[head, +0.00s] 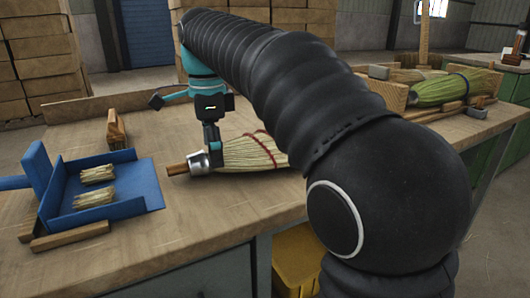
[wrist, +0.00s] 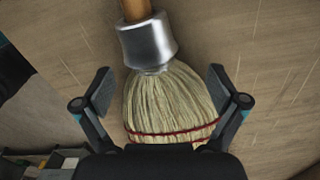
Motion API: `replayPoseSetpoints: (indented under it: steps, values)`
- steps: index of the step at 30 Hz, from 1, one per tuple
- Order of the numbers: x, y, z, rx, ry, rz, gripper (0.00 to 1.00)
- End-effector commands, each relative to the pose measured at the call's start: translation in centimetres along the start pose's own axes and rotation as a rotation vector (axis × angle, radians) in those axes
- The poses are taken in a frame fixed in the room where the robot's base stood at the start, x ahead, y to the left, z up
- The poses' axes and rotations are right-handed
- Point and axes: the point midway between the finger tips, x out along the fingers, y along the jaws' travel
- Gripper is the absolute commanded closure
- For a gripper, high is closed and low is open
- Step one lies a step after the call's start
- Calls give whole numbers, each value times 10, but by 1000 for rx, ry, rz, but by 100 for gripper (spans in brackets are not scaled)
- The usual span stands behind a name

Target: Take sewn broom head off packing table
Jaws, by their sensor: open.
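The sewn broom head (head: 256,152) lies flat on the packing table (head: 130,240), with pale straw, red stitching, a metal collar (head: 198,163) and a short wooden handle stub (head: 177,169) pointing left. My gripper (head: 213,150) is just above it, near the collar. In the wrist view the broom head (wrist: 168,100) lies between the two fingers of my gripper (wrist: 160,90), which are spread apart on either side of the straw. The fingers do not visibly press on it. My arm hides part of the straw's right end in the head view.
A blue tray (head: 150,197) with small straw bundles (head: 95,199) sits at the left, beside a wooden block (head: 115,128). A wooden holder with a green-bound broom (head: 452,87) stands at the right back. A yellow bin (head: 296,262) is below the table's front edge.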

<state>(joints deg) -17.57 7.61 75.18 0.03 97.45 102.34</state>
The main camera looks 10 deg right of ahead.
Motion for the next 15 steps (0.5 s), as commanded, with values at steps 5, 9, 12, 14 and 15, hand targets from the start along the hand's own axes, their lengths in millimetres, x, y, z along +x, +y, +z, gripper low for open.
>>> replayPoseSetpoints:
  steps: [5,9,12,14,15]
  values:
    - [15,1,0,0,0,0,4]
    - [15,0,0,0,0,-2,4]
    - [15,0,0,0,0,-2,6]
    - [15,0,0,0,0,-2,21]
    - [15,0,0,0,0,-1,31]
